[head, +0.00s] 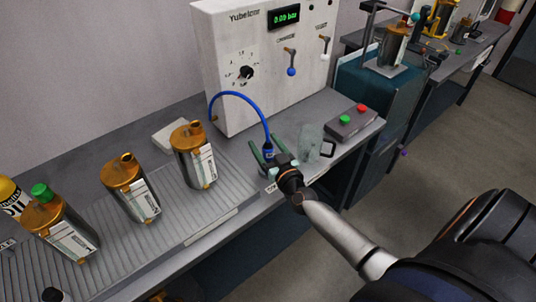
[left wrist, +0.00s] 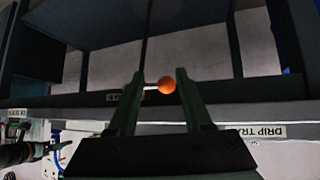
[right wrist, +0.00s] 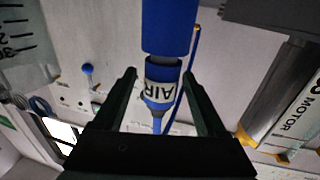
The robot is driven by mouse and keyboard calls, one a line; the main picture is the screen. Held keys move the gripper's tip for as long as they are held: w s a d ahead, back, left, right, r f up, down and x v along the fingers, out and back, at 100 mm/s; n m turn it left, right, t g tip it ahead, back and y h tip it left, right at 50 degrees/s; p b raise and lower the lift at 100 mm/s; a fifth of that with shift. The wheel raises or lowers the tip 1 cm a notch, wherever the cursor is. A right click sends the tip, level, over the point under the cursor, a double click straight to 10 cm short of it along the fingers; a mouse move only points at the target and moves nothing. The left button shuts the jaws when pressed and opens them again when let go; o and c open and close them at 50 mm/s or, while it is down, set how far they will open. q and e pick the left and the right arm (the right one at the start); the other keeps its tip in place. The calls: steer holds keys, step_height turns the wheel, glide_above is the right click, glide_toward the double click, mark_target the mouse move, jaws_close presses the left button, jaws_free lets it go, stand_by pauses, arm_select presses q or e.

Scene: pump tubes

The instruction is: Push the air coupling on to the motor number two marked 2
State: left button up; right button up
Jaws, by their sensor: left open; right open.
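The blue air coupling (right wrist: 162,82), with a white AIR label, sits between the fingers of my right gripper (right wrist: 159,75) in the right wrist view. It also shows in the head view (head: 268,153), at the end of a blue hose (head: 240,94) from the white panel. The right gripper is open around it; contact is unclear. Three motors with copper tops stand on the ribbed tray: left (head: 61,230), middle (head: 142,200) and right (head: 201,166). Their numbers are too small to read. My left gripper (left wrist: 159,76) is open, seen only in its wrist view.
A clear jug (head: 312,140) and a box with red and green buttons (head: 352,122) are right of the right gripper. The ribbed tray (head: 180,222) has bare room in front. An orange ball (left wrist: 166,85) shows in the left wrist view.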

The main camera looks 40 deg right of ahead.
steer(key=shift+w+d, duration=0.1)
steer(key=shift+w, duration=0.55)
jaws_close()
